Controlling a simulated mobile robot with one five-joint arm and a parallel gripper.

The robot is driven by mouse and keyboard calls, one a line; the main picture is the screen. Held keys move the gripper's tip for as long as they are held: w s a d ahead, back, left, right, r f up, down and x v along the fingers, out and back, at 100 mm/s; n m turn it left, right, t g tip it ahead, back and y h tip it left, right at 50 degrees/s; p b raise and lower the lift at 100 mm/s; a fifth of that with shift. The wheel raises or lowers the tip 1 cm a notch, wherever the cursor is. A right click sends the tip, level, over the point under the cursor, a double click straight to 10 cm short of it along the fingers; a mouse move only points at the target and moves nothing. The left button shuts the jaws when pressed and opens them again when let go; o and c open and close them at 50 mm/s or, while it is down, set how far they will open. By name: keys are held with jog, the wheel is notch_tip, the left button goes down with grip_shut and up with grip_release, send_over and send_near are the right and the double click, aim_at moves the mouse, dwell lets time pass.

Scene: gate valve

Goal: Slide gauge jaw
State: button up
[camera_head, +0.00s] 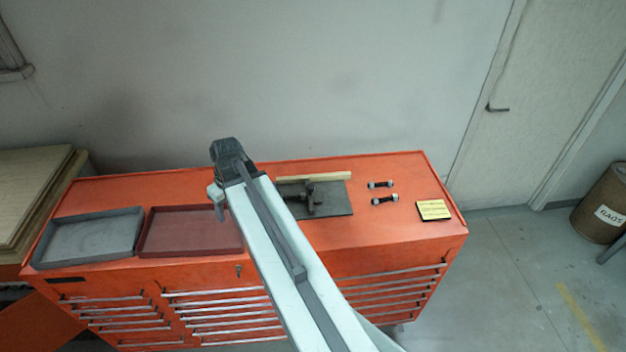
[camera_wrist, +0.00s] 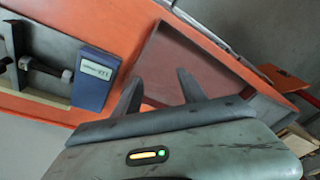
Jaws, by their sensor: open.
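The gauge (camera_head: 312,198) is a dark bar with a crosspiece on a grey plate (camera_head: 338,205) on the orange cabinet. In the wrist view the gauge (camera_wrist: 42,68) is at the left edge, partly cut off, next to a blue block with a small display (camera_wrist: 92,78). Which part is the sliding jaw I cannot tell. My gripper (camera_wrist: 160,76) is open and empty, with its two fingers apart over the cabinet near the red tray, clear of the gauge. In the head view my arm hides the blue block and the plate's left part.
A red-brown tray (camera_head: 190,240) and a grey tray (camera_head: 88,236) stand on the cabinet's left. A pale strip (camera_head: 315,177) lies behind the plate. Two bolt-like pieces (camera_head: 384,200) and a yellow card (camera_head: 433,210) lie to the right. The wall is close behind.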

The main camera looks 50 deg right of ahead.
jog(key=s+d+t, duration=0.1)
jog(key=s+d, duration=0.1)
jog(key=d, duration=0.8)
jog(key=s+d+t, duration=0.1)
jog(key=s+d, duration=0.2)
jog(key=d, duration=0.7)
send_near(311, 186)
jog(key=shift+n+t, duration=0.3)
jog(key=shift+t, duration=0.1)
jog(key=b+x, duration=0.2)
jog(key=x, duration=0.1)
jog(key=b+x, duration=0.5)
jog(key=x, duration=0.1)
jog(key=shift+s+f, duration=0.1)
jog(key=shift+s, duration=0.3)
jog(key=shift+a, duration=0.1)
grip_shut()
